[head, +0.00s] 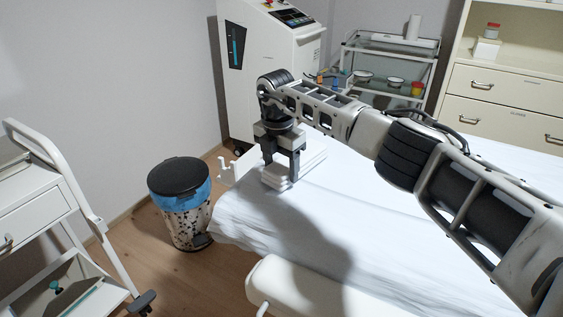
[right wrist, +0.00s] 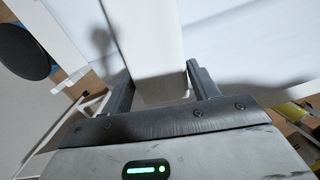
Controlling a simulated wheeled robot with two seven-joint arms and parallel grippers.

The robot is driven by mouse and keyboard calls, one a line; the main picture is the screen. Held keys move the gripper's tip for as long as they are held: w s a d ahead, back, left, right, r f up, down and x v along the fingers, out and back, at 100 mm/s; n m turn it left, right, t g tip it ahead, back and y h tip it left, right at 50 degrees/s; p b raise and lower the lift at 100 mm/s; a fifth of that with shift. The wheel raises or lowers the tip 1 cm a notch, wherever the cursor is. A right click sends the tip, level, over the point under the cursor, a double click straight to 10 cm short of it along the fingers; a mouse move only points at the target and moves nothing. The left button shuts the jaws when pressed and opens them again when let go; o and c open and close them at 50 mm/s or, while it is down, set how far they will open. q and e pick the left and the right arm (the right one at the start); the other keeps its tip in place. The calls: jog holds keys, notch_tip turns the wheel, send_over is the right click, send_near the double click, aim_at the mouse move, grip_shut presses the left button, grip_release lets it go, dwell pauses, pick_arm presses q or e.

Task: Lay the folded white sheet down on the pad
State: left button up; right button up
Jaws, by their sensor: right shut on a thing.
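My right gripper (head: 283,172) points down over the far left end of the white-covered couch (head: 400,235). It is shut on the folded white sheet (head: 276,180), a thick layered white block between its fingers. In the right wrist view the sheet (right wrist: 152,35) runs up from between the two dark fingers of the right gripper (right wrist: 160,82). White layers also show just right of the gripper; white on white, I cannot tell sheet from pad there, or whether the sheet touches what is below. My left gripper is not in view.
A speckled bin (head: 185,215) with a black lid stands on the floor left of the couch. A white machine (head: 265,70) and a glass-shelved trolley (head: 385,65) stand behind. A white cart (head: 35,210) is at the left. A padded white armrest (head: 310,288) lies along the near edge.

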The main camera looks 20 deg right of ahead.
jog(key=shift+f, duration=0.25)
jog(key=o, duration=1.2)
notch_tip(320, 180, up, 16)
jog(key=a, duration=0.1)
jog(key=shift+s+p, duration=0.3)
jog(key=shift+p, duration=0.05)
jog(key=shift+f, duration=0.1)
